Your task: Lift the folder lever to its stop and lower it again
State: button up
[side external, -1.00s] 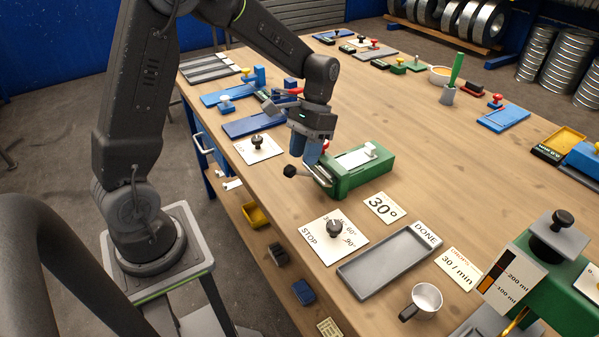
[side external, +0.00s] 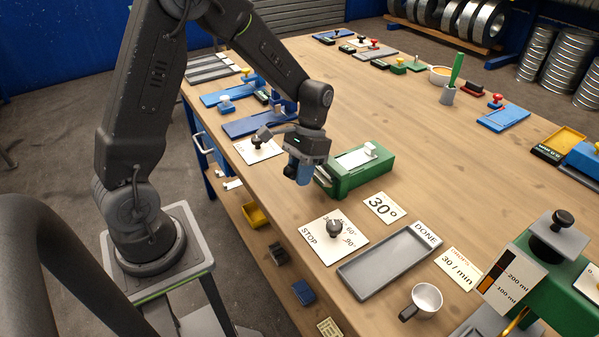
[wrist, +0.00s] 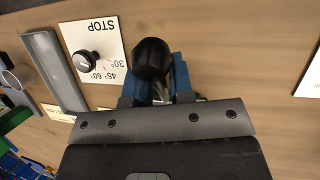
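The green folder (side external: 362,176) stands on the bench with a white plate on top and a pale bar at its left end. Its lever's black knob (side external: 288,171) is mostly hidden behind my gripper (side external: 299,175) in the side view. In the wrist view the round black knob (wrist: 152,58) sits at the blue fingertips of my gripper (wrist: 157,80), with one finger on each side. I cannot tell whether the fingers press on it. Most of the lever's bar is hidden.
A STOP dial card (side external: 322,246), a 30° card (side external: 383,208) and a grey DONE tray (side external: 385,262) lie in front of the folder. A white card with a black knob (side external: 257,148) lies to the left. The bench's left edge is close to my gripper. Open bench lies behind the folder.

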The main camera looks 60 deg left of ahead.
jog(key=shift+s, duration=0.1)
grip_shut()
jog(key=shift+s, duration=0.1)
jog(key=shift+s+f+t, duration=0.35)
jog(key=shift+f+t, duration=0.35)
jog(key=shift+t, duration=0.4)
jog(key=shift+f+m+t, duration=0.3)
jog(key=shift+f+t, duration=0.85)
jog(key=shift+t, duration=0.55)
jog(key=shift+f+t, duration=0.35)
jog(key=shift+t, duration=0.05)
jog(key=shift+o, duration=2.4)
grip_release()
jog(key=shift+o, duration=0.4)
jog(key=shift+r, duration=0.1)
